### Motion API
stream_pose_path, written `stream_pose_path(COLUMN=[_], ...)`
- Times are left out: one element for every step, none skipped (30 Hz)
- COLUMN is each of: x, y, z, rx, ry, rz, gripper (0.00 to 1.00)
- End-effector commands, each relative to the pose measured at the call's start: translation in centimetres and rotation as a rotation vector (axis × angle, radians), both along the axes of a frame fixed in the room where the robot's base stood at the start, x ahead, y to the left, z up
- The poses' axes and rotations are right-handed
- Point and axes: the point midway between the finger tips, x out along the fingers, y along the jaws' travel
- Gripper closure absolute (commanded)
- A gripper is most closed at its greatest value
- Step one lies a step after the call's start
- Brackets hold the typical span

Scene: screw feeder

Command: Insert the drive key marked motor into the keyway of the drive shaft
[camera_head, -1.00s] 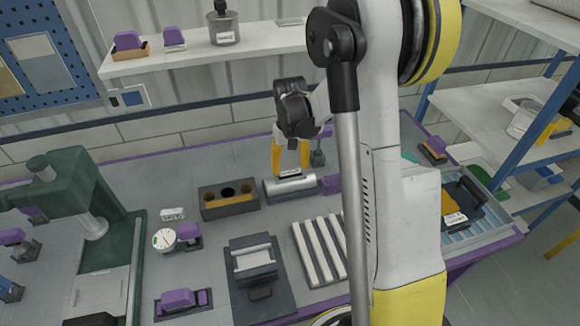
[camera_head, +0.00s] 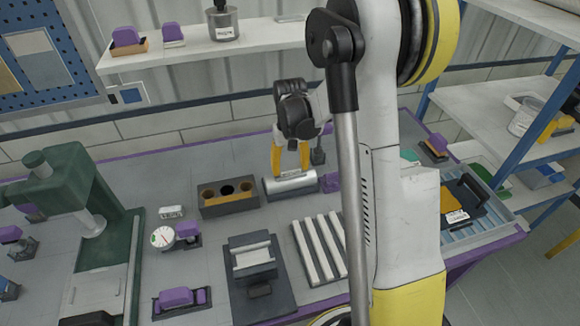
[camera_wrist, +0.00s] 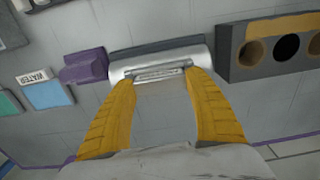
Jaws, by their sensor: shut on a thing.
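The drive shaft (camera_head: 290,186) is a silver cylinder lying in a dark holder at the back middle of the bench. It also shows in the wrist view (camera_wrist: 122,72). My gripper (camera_head: 291,171) reaches down over it with yellow fingers. In the wrist view, my gripper (camera_wrist: 160,78) has its fingertips apart with the drive key (camera_wrist: 158,75) between them. The key is a small pale bar with a printed label, too blurred to read. It lies along the top of the shaft. The keyway is hidden, so I cannot tell whether the key is seated in it.
A dark block with round holes (camera_head: 228,207) stands left of the shaft. A purple block (camera_head: 331,183) stands close to its right end. A dark fixture (camera_head: 255,275) and a ribbed pale plate (camera_head: 318,247) lie in front. A green press (camera_head: 75,195) stands at left.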

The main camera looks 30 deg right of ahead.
Motion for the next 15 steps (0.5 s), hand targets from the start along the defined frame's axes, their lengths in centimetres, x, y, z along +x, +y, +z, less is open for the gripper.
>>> stream_pose_path(x=[0.0, 0.0, 0.0, 0.0, 0.0, 0.0, 0.0, 0.0, 0.0, 0.0, 0.0, 0.0, 0.0, 0.0, 0.0], y=[0.0, 0.0, 0.0, 0.0, 0.0, 0.0, 0.0, 0.0, 0.0, 0.0, 0.0, 0.0, 0.0, 0.0, 0.0], z=[-0.18, -0.25, -0.15, -0.13, -0.12, -0.12, -0.12, -0.11, -0.11, -0.11, -0.11, -0.11, -0.11, -0.12, -0.12], rx=[0.0, 0.0, 0.0, 0.0, 0.0, 0.0, 0.0, 0.0, 0.0, 0.0, 0.0, 0.0, 0.0, 0.0, 0.0], ry=[0.0, 0.0, 0.0, 0.0, 0.0, 0.0, 0.0, 0.0, 0.0, 0.0, 0.0, 0.0, 0.0, 0.0, 0.0], rz=[0.0, 0.0, 0.0, 0.0, 0.0, 0.0, 0.0, 0.0, 0.0, 0.0, 0.0, 0.0, 0.0, 0.0, 0.0], gripper=[0.65, 0.65, 0.65, 0.65, 0.65, 0.65, 0.32, 0.23, 0.13, 0.13, 0.13, 0.13, 0.13, 0.13, 0.13])
